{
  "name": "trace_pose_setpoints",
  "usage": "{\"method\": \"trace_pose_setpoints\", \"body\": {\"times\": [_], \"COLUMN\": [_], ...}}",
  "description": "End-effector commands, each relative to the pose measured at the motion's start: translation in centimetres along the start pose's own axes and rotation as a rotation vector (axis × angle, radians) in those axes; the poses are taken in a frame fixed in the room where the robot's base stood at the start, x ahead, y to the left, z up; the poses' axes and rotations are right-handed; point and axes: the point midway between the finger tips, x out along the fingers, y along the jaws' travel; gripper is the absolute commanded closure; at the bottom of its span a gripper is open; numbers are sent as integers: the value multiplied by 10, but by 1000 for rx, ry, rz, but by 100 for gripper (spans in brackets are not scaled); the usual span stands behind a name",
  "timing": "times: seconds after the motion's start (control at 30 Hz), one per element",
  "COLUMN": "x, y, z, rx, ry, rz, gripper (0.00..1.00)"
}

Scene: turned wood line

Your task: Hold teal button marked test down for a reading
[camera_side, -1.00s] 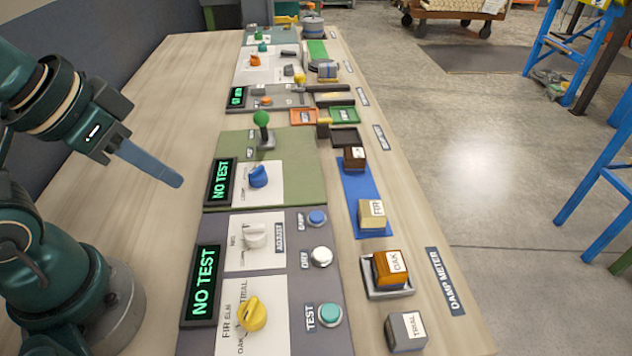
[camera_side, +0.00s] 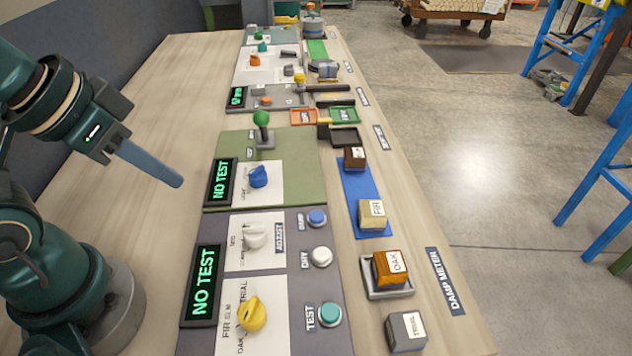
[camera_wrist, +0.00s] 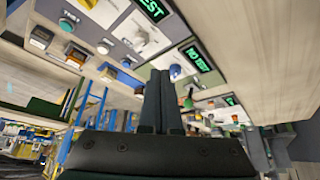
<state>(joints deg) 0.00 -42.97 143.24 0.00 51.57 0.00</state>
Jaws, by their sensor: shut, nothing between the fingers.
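The teal button (camera_side: 330,314) sits on the grey panel beside its TEST label (camera_side: 309,318), at the near right of the panel. It also shows in the wrist view (camera_wrist: 67,24), at the upper left. The near display (camera_side: 203,283) reads NO TEST. The yellow selector knob (camera_side: 252,313) stands left of the button. An OAK block (camera_side: 391,267) sits in a grey tray (camera_side: 403,291) to the right. My gripper (camera_side: 179,181) is shut and empty, in the air above the bare wood left of the panels, well apart from the button.
A white button (camera_side: 321,256) and a blue button (camera_side: 317,217) lie beyond the teal one. A white knob (camera_side: 255,236), a blue knob (camera_side: 258,176) and a green-topped lever (camera_side: 262,120) stand up from the panels. The bench's left side is clear.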

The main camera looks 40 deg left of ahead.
Motion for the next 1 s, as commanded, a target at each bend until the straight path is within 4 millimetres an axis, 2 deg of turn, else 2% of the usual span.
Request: {"method": "trace_pose_setpoints", "body": {"times": [0.43, 0.53, 0.67, 0.8, 0.9, 1.0], "x": [0, 0, -2, -7, -12, -15], "y": [0, -5, -25, -42, -41, -28], "z": [0, -10, -39, -80, -109, -134], "rx": [-9, -37, -29, 62, 170, 300], "ry": [2, 48, 191, 369, 488, 593], "rz": [0, -20, -114, -207, -232, -222], "gripper": [100, 100, 100, 100, 100, 100]}}
